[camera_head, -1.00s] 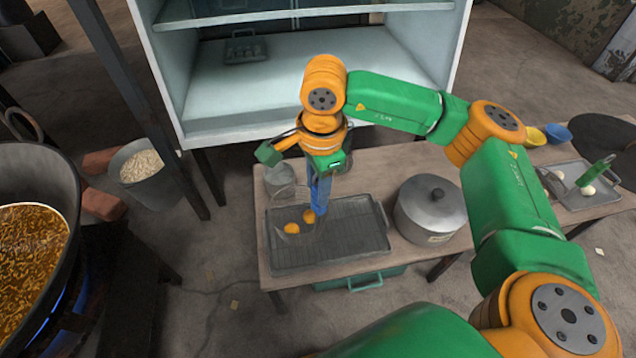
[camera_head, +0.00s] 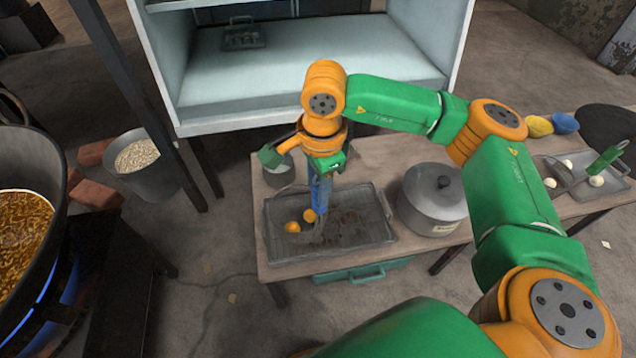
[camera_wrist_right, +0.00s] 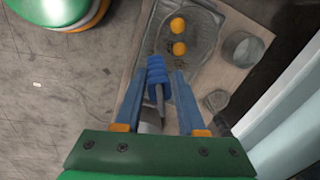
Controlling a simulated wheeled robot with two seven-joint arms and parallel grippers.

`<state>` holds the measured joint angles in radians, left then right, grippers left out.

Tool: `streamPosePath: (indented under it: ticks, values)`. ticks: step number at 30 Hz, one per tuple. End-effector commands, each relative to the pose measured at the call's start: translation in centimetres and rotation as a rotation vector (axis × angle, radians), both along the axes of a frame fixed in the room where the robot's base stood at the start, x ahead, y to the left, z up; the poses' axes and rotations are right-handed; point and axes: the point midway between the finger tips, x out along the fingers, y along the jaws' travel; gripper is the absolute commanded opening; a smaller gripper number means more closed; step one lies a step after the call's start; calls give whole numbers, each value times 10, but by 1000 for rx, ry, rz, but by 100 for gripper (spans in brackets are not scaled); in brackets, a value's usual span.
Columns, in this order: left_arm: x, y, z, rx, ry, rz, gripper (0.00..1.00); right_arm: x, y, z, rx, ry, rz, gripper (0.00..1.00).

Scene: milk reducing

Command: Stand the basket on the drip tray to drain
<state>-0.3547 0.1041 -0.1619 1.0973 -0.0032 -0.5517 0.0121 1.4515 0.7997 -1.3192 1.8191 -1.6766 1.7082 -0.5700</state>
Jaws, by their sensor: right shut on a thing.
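The drip tray (camera_head: 375,225) is a dark grey rectangular pan on the wooden table, with brownish marks on its floor. My right gripper (camera_head: 320,178) points down above the tray's left part. It is shut on the blue handle of the basket; the handle (camera_wrist_right: 158,72) shows between the fingers in the right wrist view. The basket (camera_head: 306,236) is thin, grey and hard to make out, low over the tray's left part. Two orange balls (camera_head: 293,227) show at it. I cannot tell whether the basket touches the tray. My left gripper is out of view.
A lidded metal pot (camera_head: 432,205) stands close right of the tray. A metal can (camera_head: 279,172) stands behind its left corner. A second tray (camera_head: 590,190) with pale balls lies farther right. A wok of frying oil (camera_head: 22,240) stands at the left. A cabinet (camera_head: 300,65) stands behind the table.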

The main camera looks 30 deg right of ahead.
Motion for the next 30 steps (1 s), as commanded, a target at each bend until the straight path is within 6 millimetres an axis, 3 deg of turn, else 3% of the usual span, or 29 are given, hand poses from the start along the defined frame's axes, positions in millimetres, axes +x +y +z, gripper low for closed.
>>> streamPosePath:
  ticks: [6,7,10,11,22,27,30]
  values:
    - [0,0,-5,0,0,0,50,0,0,-5,1,-1,0,0]
    - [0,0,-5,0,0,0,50,0,0,-4,1,-1,0,45]
    - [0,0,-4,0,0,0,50,0,0,-4,0,-1,0,72]
    - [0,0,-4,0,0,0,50,0,0,-4,0,-1,0,74]
    - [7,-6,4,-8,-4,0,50,0,0,-5,0,1,0,74]
    - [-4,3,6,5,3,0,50,-2,0,42,2,-4,0,74]
    - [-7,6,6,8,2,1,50,-4,0,58,1,-2,0,74]
